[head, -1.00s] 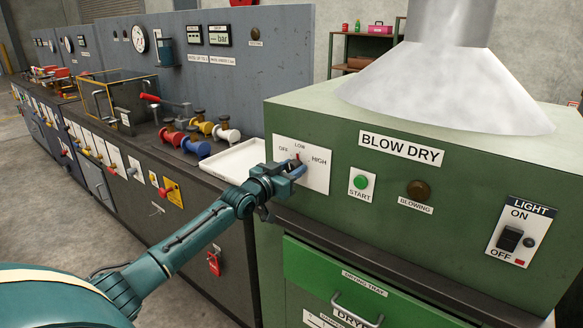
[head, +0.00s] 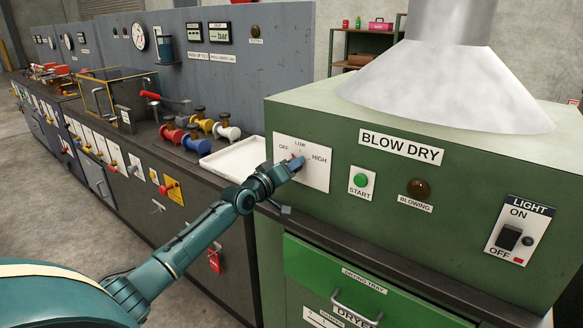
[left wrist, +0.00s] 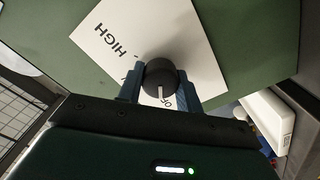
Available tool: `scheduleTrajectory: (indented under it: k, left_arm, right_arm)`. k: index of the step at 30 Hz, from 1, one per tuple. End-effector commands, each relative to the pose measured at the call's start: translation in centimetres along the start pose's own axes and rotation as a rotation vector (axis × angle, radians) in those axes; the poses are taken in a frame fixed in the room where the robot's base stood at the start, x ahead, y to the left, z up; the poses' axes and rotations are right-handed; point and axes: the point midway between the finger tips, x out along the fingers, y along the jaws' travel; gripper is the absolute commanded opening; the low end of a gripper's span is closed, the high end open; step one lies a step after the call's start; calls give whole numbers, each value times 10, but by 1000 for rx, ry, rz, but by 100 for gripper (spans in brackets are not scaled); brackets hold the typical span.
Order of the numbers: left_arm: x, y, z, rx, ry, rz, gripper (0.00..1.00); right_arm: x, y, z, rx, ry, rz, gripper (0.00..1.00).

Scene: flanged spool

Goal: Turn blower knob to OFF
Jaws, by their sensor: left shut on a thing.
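The blower knob (left wrist: 161,74) is dark and round with a white pointer line. It sits on a white plate (head: 318,178) marked OFF, LOW and HIGH, on the green BLOW DRY cabinet. My left gripper (head: 297,163) is shut on the knob, with one blue finger on each side of it in the left wrist view (left wrist: 160,88). There the pointer line points down the picture, close beside the partly covered OFF label. The LOW label is mostly hidden by a finger. In the head view the gripper hides most of the knob. My right gripper is not in view.
Right of the plate are a green START button (head: 361,180), a brown BLOWING lamp (head: 419,189) and a LIGHT switch (head: 509,238). A drying tray drawer handle (head: 357,310) is below. A white tray (head: 232,160) and coloured spools (head: 196,143) lie on the left bench.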

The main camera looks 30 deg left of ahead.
Motion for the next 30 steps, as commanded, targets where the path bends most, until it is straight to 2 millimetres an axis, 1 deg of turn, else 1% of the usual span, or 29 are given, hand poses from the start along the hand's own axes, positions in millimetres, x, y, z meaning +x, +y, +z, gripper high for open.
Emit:
scheduleTrajectory:
  k: [6,19,20,27,30]
  left_arm:
    - [0,0,0,-47,0,0,12]
    - [0,0,0,-59,0,0,12]
    - [0,0,0,-59,0,0,36]
    - [0,0,0,-56,0,0,56]
    - [0,0,0,-56,0,0,57]
  right_arm:
    - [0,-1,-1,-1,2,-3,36]
    - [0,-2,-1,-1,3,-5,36]
    - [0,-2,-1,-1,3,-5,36]
    - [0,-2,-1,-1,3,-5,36]
    - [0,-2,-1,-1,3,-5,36]
